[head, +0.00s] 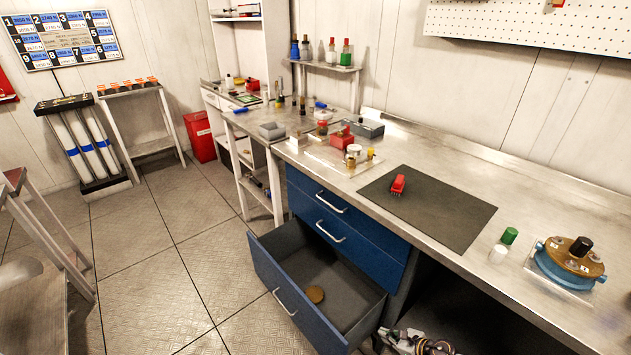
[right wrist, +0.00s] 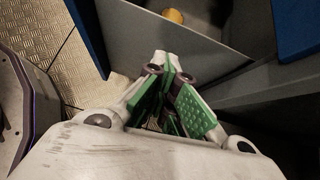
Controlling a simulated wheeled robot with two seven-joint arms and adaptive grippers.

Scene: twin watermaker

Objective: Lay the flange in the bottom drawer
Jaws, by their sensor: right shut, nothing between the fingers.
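The bottom drawer (head: 262,284) of the blue cabinet is pulled far out, and its grey inside shows. A round, flat, brass-coloured disc (head: 316,294), which looks like the flange, lies flat on the drawer floor, apart from the walls. It also shows at the top of the right wrist view (right wrist: 174,16). My right gripper (head: 432,346) is at the bottom edge of the head view, outside the drawer to its right. In the right wrist view its green-padded fingers (right wrist: 167,66) are shut and empty, with the disc beyond them. My left gripper is not in view.
Two blue drawers (head: 345,215) above are shut. The workbench has a dark mat (head: 428,208) with a red brush-like item (head: 398,185). A blue and brown round device (head: 570,262) stands at the right, beside green- and white-capped items. The floor left of the drawer is clear.

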